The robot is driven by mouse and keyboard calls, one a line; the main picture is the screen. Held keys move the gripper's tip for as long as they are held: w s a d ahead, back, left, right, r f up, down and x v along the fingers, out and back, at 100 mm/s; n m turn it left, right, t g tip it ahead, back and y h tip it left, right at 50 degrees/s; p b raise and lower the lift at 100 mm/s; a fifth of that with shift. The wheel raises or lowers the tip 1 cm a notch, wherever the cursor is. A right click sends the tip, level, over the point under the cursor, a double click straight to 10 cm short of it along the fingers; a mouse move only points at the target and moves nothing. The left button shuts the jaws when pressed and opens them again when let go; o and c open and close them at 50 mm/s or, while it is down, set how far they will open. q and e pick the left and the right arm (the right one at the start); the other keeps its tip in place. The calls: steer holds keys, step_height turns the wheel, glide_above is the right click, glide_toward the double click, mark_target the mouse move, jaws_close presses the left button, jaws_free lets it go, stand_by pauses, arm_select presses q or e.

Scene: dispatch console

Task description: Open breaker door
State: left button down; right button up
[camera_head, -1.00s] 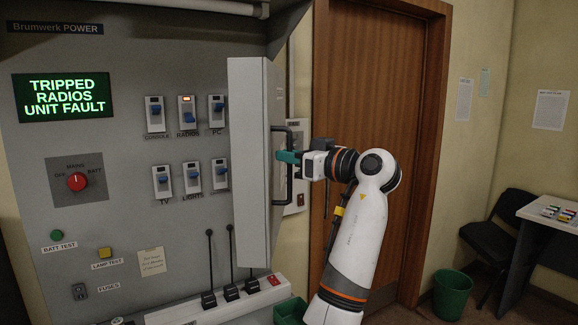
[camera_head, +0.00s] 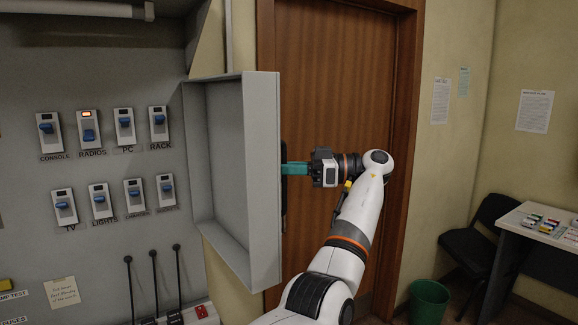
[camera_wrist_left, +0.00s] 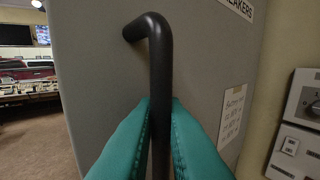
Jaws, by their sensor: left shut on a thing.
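The grey breaker door (camera_head: 262,180) stands open in the head view, swung out to the right of the panel, with its hollow inner side partly showing. My left gripper (camera_head: 288,169) is at the door's outer face, its teal fingers at the black handle, which is mostly hidden behind the door's edge. In the left wrist view the teal fingers (camera_wrist_left: 159,130) are shut around the upright bar of the black handle (camera_wrist_left: 160,60). The breaker switches (camera_head: 88,132) are uncovered in two rows, with the lamp above RADIOS lit orange. My right gripper is not in view.
A wooden door (camera_head: 330,60) stands behind my arm. Below the switches are several black levers (camera_head: 155,285). To the right are a green bin (camera_head: 429,302), a black chair (camera_head: 475,240) and a white table (camera_head: 530,222). Open floor lies left of the breaker door in the wrist view.

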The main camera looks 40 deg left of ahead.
arm_select(q)
steer(key=shift+w+a, duration=0.1)
steer(key=shift+w, duration=0.1)
steer(key=shift+s+r, duration=0.1)
steer(key=c, duration=1.7)
jaws_free()
steer(key=shift+o, duration=0.6)
steer(key=shift+s+a, duration=0.1)
steer(key=shift+a, duration=0.1)
